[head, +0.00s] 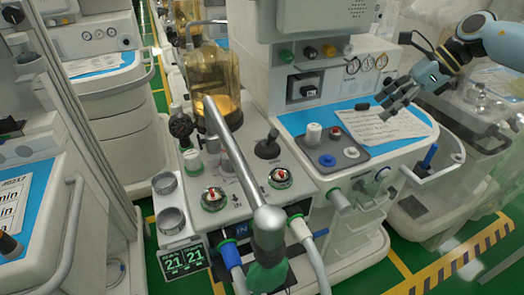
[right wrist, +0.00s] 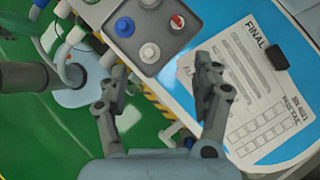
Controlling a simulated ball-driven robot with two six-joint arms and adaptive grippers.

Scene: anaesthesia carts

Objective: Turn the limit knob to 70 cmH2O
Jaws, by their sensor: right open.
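No scale or label reading 70 cmH2O is legible. A black round-topped knob (head: 268,146) stands on the white deck of the central cart, and a dark ribbed knob (head: 181,126) stands farther left; I cannot tell which is the limit knob. My right gripper (head: 386,103) is open and empty above the paper on the cart's blue worktop, to the right of both knobs and apart from them. In the right wrist view its spread fingers (right wrist: 160,68) hang below the grey tray, with nothing between them. My left gripper is not in view.
A grey tray (head: 351,154) holds white, blue and red-topped items. A printed sheet (head: 395,124) lies beside it. A grey metal arm (head: 235,150) crosses the deck to a green bag (head: 267,277).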

